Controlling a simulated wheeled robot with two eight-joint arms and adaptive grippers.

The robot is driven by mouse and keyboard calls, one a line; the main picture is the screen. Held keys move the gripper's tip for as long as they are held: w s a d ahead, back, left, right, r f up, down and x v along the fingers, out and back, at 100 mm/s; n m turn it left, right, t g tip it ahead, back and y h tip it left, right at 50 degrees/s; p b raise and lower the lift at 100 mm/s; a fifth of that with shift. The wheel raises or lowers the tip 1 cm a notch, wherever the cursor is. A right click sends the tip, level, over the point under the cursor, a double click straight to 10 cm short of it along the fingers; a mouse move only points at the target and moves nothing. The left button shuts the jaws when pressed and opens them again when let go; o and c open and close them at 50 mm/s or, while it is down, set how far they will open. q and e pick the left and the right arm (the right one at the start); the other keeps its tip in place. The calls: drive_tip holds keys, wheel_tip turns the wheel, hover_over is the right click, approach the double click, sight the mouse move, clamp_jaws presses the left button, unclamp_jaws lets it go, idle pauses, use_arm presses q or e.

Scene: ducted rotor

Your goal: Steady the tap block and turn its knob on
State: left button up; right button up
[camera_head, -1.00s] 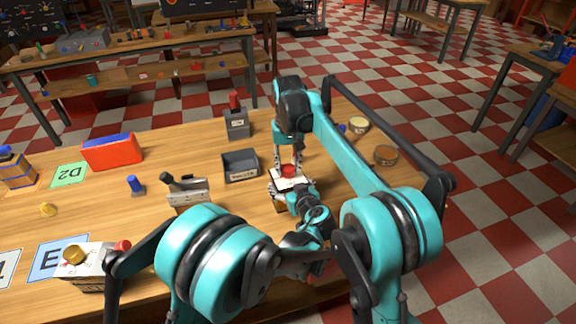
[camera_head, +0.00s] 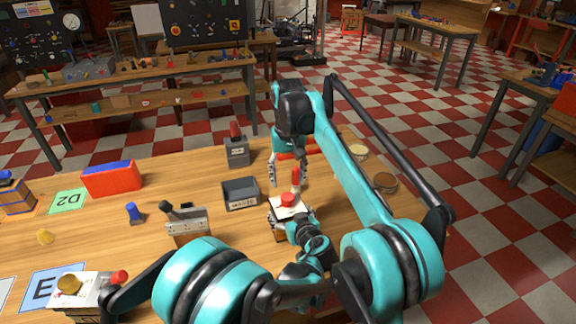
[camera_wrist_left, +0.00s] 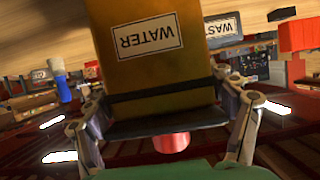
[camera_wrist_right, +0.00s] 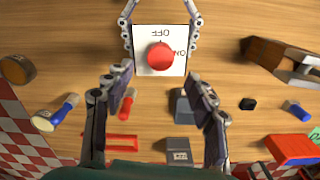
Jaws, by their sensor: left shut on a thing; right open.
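The tap block (camera_head: 276,212) stands on the wooden table, with a white top and a round red knob (camera_head: 288,199). In the right wrist view its top (camera_wrist_right: 142,66) shows OFF and ON in print, upside down, around the knob (camera_wrist_right: 161,56). My left gripper (camera_wrist_left: 163,100) is shut on the block, a finger on each side; its side reads WATER (camera_wrist_left: 145,40). My right gripper (camera_wrist_right: 158,85) is open and empty, its fingertips apart from the knob and wider than it. In the head view my right gripper (camera_head: 286,184) is just above and behind the block.
A dark grey tray (camera_head: 240,203) and a lever box (camera_head: 186,224) stand left of the block. A grey block with a red top (camera_head: 236,152) is behind. A red-handled tool (camera_wrist_right: 127,103) lies close behind the block.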

sight(288, 196)
wheel_tip(288, 196, up, 5)
drive_tip(key=shift+r, duration=0.1)
idle(0.7)
use_arm(q)
drive_tip(key=o, duration=1.3)
